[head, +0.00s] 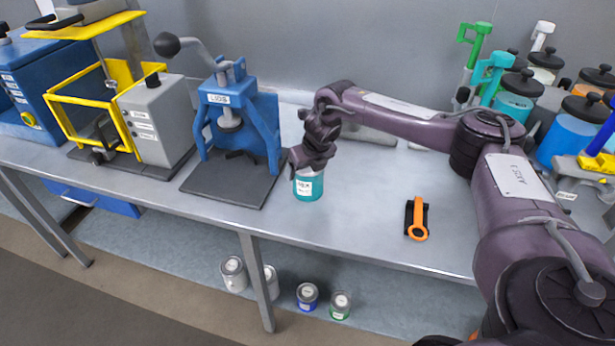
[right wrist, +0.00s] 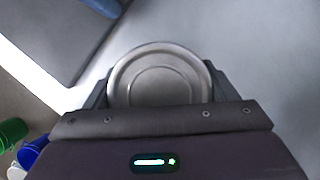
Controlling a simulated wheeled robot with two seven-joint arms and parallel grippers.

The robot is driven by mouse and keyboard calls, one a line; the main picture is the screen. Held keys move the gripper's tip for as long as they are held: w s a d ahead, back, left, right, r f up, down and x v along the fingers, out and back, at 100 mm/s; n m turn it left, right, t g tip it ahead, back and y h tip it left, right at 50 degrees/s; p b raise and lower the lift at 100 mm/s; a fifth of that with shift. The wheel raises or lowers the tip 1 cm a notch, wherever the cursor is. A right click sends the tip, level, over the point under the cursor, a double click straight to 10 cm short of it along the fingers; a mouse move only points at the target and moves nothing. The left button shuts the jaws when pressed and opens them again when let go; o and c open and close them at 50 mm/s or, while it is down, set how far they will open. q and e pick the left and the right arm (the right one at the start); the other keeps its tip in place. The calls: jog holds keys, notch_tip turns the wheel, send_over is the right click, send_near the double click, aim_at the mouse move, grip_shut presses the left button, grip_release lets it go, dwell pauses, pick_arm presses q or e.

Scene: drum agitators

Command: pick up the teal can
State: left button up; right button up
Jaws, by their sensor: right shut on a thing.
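The teal can (head: 308,186) is near the front edge of the metal bench, with a white label on its side. My right gripper (head: 309,168) is shut on its upper part from above. In the right wrist view the can's round metal lid (right wrist: 160,76) sits between the two fingers. The can looks upright; I cannot tell whether its base touches the bench. My left gripper is in neither view.
A blue lid press (head: 235,120) on a dark base stands left of the can. A yellow-framed machine (head: 130,115) is farther left. An orange-handled tool (head: 417,220) lies to the right on the bench (head: 350,225). Several cans, including a blue one (head: 307,296), stand below.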

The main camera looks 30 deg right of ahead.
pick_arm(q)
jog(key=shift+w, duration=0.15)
pick_arm(e)
jog(key=shift+r, duration=0.1)
